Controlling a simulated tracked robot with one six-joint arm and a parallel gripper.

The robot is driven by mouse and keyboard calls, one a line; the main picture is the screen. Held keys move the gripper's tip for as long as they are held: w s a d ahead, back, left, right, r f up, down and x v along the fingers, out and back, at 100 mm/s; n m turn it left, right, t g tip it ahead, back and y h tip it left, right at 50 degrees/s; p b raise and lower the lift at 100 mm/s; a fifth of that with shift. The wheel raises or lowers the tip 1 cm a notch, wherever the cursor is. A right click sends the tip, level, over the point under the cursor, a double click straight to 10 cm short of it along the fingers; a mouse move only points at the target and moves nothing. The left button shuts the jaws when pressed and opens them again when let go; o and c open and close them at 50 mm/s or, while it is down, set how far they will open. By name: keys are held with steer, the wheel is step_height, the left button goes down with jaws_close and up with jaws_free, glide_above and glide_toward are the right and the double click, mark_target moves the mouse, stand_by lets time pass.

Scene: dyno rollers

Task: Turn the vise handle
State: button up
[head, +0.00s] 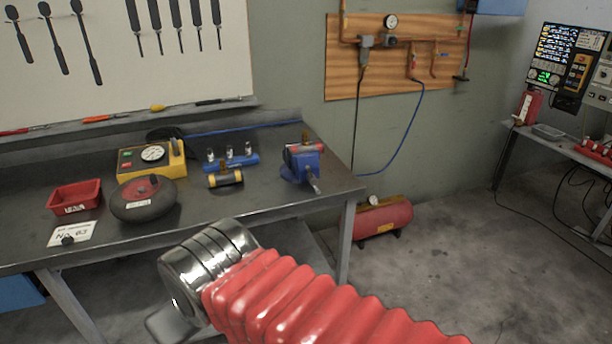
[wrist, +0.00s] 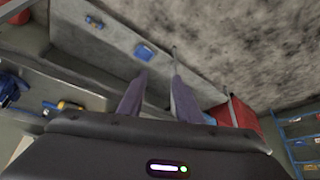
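The blue vise (head: 302,160), with red parts on top, stands at the right end of the dark workbench in the head view. Its grey metal handle (head: 313,181) points down toward the bench's front edge. My arm, with a red bellows sleeve and metal joint, crosses the foreground well in front of the vise, not touching it. My gripper's fingers are hidden in the head view. In the wrist view my gripper (wrist: 159,74) has two fingers apart with nothing between them. I cannot make out the vise handle in the wrist view.
The workbench (head: 225,215) holds a red tray (head: 75,196), a dark round device (head: 144,200), a yellow gauge box (head: 152,157) and a yellow-black cylinder (head: 225,179). A red tank (head: 382,219) stands on the floor behind the bench's right end.

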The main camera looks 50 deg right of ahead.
stand_by(0.3)
steer(key=w+d+f+m+t+h, duration=0.1)
steer(key=w+d+t+h, duration=0.1)
steer(key=w+d, duration=0.65)
steer(key=w+d+t+h, duration=0.15)
steer(key=w+d, duration=0.35)
steer(key=d, duration=0.7)
steer(key=w+d+f+m+t+h, duration=0.1)
steer(key=w+d+t+h, duration=0.15)
steer(key=w+d, duration=0.55)
steer(key=t+h, duration=0.3)
steer(key=t, duration=0.1)
glide_toward(312, 177)
steer(key=v, duration=0.3)
steer(key=shift+s+a, duration=0.1)
steer(key=shift+a, duration=0.1)
steer(key=x, duration=1.4)
steer(key=shift+s, duration=0.1)
